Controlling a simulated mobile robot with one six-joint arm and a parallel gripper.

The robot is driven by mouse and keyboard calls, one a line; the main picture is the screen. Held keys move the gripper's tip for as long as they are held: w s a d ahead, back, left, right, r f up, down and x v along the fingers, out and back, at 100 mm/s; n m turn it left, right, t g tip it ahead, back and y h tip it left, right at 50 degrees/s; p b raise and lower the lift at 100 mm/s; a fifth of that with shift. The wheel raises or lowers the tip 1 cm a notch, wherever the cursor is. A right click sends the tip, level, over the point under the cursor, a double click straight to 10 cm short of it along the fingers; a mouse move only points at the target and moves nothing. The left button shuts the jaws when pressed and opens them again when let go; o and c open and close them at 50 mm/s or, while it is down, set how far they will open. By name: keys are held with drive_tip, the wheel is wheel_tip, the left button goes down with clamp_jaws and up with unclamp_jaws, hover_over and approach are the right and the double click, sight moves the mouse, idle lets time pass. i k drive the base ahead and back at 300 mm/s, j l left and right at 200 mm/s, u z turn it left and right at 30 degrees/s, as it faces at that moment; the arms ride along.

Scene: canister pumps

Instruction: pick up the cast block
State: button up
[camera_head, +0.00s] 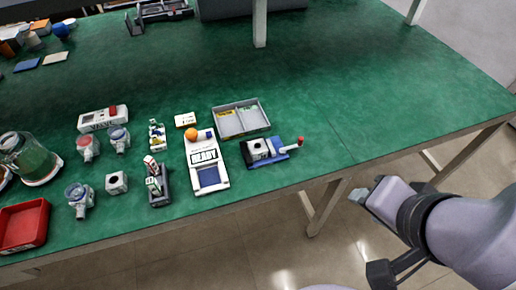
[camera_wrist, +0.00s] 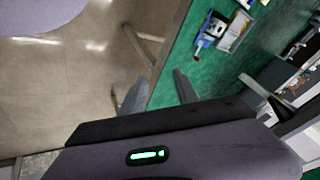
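A grey block with a dark round hole (camera_head: 117,182), which looks like the cast block, stands on the green table left of centre. A similar pale block with a dark hole (camera_head: 257,149) sits in a blue vise (camera_head: 278,152) with a red-tipped handle; I cannot tell for certain which one is meant. The vise also shows small in the wrist view (camera_wrist: 209,30). My gripper (camera_head: 362,194) is off the table's front edge at the right, far from both blocks. In the wrist view its two fingers (camera_wrist: 158,92) stand apart with nothing between them.
A white device with a screen (camera_head: 208,176), a grey tray (camera_head: 262,123), a red bin (camera_head: 22,226), a glass jar (camera_head: 30,155) and several small pump parts crowd the left half. The green table (camera_head: 400,95) is bare at right. A post (camera_head: 260,22) rises at the back.

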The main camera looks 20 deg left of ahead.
sight(258, 150)
drive_tip(key=i+j+u, duration=0.1)
drive_tip(key=u, duration=0.3)
drive_tip(key=i+j+u, duration=0.15)
drive_tip(key=j+u, duration=0.15)
drive_tip(key=u, duration=0.15)
drive_tip(key=i+j+u, duration=0.15)
drive_tip(key=u, duration=0.25)
drive_tip(key=i+j+u, duration=0.1)
drive_tip(key=u, duration=0.35)
drive_tip(key=i+l, duration=0.05)
